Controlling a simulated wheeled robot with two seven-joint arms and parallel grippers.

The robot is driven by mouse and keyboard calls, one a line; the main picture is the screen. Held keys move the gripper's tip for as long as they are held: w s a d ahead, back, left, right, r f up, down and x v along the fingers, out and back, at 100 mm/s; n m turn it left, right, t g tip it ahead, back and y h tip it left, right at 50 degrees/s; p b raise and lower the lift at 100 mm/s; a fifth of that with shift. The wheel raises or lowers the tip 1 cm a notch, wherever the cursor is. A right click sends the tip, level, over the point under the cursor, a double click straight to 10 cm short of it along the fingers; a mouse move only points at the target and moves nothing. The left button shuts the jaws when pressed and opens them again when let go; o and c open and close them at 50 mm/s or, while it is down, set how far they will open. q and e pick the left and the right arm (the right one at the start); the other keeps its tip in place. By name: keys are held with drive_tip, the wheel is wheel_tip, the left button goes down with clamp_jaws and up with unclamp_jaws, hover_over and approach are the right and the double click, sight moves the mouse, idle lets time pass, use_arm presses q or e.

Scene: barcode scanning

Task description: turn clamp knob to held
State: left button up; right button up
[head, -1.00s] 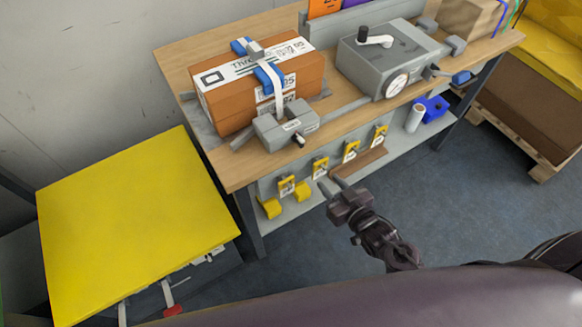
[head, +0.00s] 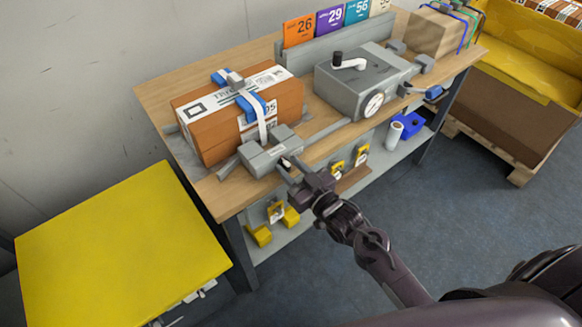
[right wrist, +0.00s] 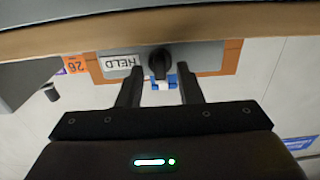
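The grey clamp block (head: 265,156) sits at the front edge of the wooden bench, before a strapped orange-brown box (head: 235,120). Its small knob (head: 286,163) faces forward; in the right wrist view the black knob (right wrist: 160,61) stands beside a white "HELD" label (right wrist: 120,62). My right gripper (head: 289,172) is open at the clamp's front. In the right wrist view its two fingertips (right wrist: 159,78) lie either side of the knob, with gaps on both sides. Whether they overlap the knob in depth is unclear. My left gripper is out of view.
A grey machine with a crank and dial (head: 366,80) stands right of the clamp. Yellow-tagged items hang below the bench edge, near my right arm. A yellow-topped table (head: 120,250) is at the left. The floor before the bench is clear.

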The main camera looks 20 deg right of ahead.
drive_tip(key=c, duration=0.7)
drive_tip(key=m+p, duration=0.2)
drive_tip(key=m, duration=0.1)
drive_tip(key=shift+r+p, duration=0.1)
drive_tip(key=shift+p, duration=0.25)
drive_tip(key=m+p, duration=0.2)
drive_tip(key=m, duration=0.1)
drive_tip(key=shift+d+m, duration=0.15)
drive_tip(key=shift+m, duration=0.25)
drive_tip(key=m+p, duration=0.2)
drive_tip(key=m, duration=0.1)
drive_tip(key=m+p, duration=0.2)
drive_tip(key=m, duration=0.1)
drive_tip(key=shift+d+f, duration=0.1)
drive_tip(key=shift+f, duration=0.1)
drive_tip(key=m+p, duration=0.2)
drive_tip(key=m, duration=0.3)
drive_tip(key=shift+f, duration=0.2)
drive_tip(key=shift+o, duration=0.2)
